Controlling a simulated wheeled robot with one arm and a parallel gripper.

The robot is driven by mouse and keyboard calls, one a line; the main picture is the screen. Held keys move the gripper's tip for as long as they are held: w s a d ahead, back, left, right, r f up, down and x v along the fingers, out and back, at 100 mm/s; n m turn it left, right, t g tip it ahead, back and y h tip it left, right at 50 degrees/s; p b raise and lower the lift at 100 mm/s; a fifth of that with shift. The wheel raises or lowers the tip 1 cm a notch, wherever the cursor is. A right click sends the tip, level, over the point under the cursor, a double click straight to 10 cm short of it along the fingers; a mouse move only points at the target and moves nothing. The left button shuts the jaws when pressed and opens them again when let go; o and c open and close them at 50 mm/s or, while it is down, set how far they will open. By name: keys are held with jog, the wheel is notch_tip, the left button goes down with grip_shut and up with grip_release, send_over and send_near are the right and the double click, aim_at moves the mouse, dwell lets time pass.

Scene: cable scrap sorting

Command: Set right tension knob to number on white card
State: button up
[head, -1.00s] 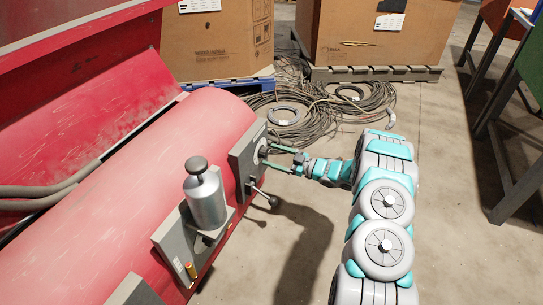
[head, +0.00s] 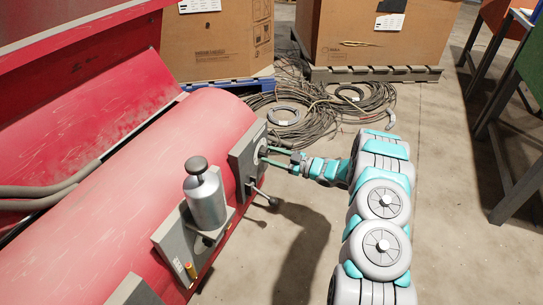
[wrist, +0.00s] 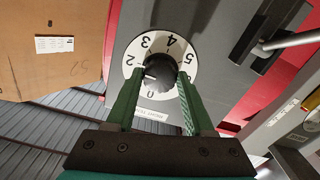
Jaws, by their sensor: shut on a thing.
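The tension knob (wrist: 160,70) is a dark round knob at the centre of a white dial ring (wrist: 146,42) with black numbers. In the wrist view 2, 3, 4, 5 and 0 show; my fingers cover part of the ring. A pale mark on the knob appears to point left, near the 2; its exact reading is unclear. My gripper (wrist: 161,76) has its green fingers shut on the knob's two sides. In the head view my gripper (head: 267,156) reaches the grey dial plate (head: 243,160) from the right. I cannot read a number on any white card.
A lever with a black ball (head: 273,201) sticks out just below the dial. A silver cylinder (head: 206,198) stands on the red machine (head: 130,190). Cable coils (head: 310,115) lie behind. Cardboard boxes bear white labels (head: 390,22). Floor to the right of the machine is open.

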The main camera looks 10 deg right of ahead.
grip_shut()
jog(key=shift+r+p, duration=0.1)
jog(key=shift+p, duration=0.2)
jog(key=m+p, duration=0.2)
jog(key=m, duration=0.1)
jog(key=shift+r, duration=0.1)
jog(key=m+p, duration=0.1)
jog(key=m, duration=0.4)
jog(key=shift+s+f+m+p, duration=0.1)
jog(key=shift+f+m+p, duration=0.1)
jog(key=shift+m+p, duration=0.2)
jog(key=o, duration=1)
grip_release()
